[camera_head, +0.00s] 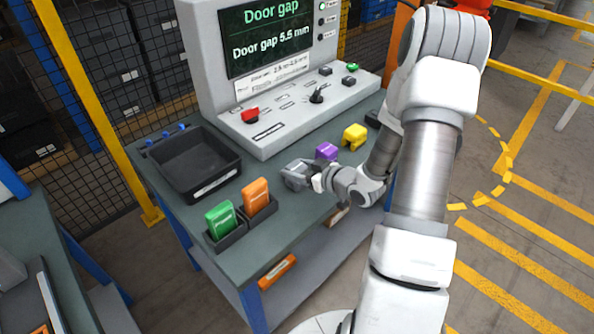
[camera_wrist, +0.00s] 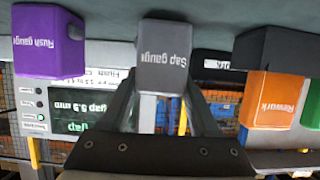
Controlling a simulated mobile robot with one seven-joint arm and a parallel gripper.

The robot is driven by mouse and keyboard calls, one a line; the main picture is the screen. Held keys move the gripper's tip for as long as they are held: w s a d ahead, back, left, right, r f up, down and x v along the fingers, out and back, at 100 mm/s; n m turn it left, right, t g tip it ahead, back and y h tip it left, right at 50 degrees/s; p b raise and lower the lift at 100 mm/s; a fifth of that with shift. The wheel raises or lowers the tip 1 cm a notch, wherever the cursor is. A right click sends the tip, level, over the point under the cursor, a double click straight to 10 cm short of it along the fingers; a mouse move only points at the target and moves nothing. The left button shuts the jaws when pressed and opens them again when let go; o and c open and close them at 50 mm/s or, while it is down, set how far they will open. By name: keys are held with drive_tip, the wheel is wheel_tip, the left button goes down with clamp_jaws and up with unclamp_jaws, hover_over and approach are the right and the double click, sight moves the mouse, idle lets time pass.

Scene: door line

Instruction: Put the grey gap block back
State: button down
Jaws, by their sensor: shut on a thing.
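The grey gap block (camera_head: 294,174) is between the fingers of my gripper (camera_head: 305,178), over the front part of the bench top. In the wrist view, which is upside down, the grey block (camera_wrist: 163,58) reads "Gap gauge" and sits between the two fingertips (camera_wrist: 163,92). My gripper is shut on it. The block looks upright and close to the bench top; I cannot tell whether it touches. The purple block (camera_head: 326,151), labelled "Flush gauge" in the wrist view (camera_wrist: 46,45), stands just behind it, apart from my gripper.
A yellow block (camera_head: 355,136) stands farther back right. Green (camera_head: 220,221) and orange (camera_head: 257,195) cards stand in dark holders at the front left. An empty black tray (camera_head: 193,164) lies behind them. A console (camera_head: 262,60) reading "Door gap 5.5 mm" fills the back.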

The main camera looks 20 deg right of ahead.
drive_tip(key=shift+f, duration=0.25)
drive_tip(key=shift+f, duration=0.15)
drive_tip(key=shift+c, duration=0.6)
unclamp_jaws()
drive_tip(key=shift+r, duration=0.25)
drive_tip(key=v, duration=1.2)
drive_tip(key=shift+p, duration=0.45)
